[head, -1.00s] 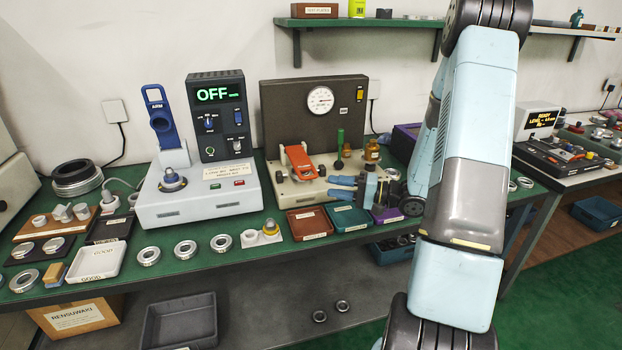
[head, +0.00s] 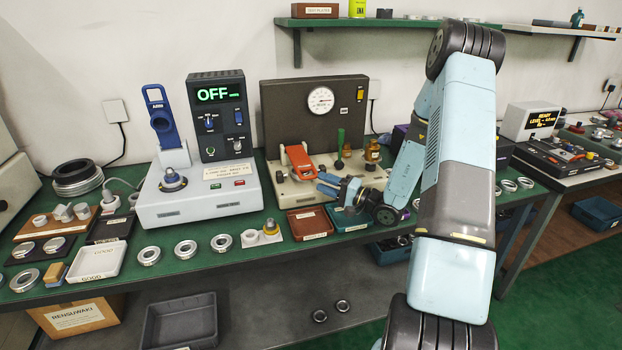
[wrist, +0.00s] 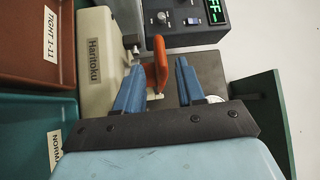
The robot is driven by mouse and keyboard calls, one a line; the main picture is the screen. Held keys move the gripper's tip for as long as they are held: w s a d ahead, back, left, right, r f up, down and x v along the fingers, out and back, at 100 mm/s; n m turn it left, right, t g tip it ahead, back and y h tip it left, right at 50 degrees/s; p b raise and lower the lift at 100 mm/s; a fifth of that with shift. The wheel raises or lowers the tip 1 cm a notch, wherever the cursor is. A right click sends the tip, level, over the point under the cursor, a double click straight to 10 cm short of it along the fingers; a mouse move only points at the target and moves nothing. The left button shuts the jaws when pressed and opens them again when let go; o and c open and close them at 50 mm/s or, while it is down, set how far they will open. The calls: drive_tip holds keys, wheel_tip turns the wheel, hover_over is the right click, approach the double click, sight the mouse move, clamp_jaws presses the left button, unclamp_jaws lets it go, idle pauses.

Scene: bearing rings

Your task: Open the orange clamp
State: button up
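The orange clamp (head: 301,160) sits on the beige base of the gauge fixture (head: 284,189), its handle slanting. My gripper (head: 321,184), with blue fingers, is just to the right of and below the clamp in the head view. In the wrist view my gripper (wrist: 158,75) is open, and the orange clamp (wrist: 158,63) shows between the two fingers, nearer the left one. Whether a finger touches it I cannot tell. The gripper holds nothing that I can see.
A dial gauge (head: 320,100) is on the dark panel behind. Red (head: 310,222) and teal (head: 346,217) trays lie in front. A grey OFF machine (head: 200,197) stands to the left.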

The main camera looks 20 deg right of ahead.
sight(311, 178)
drive_tip(key=shift+x, duration=2.7)
clamp_jaws()
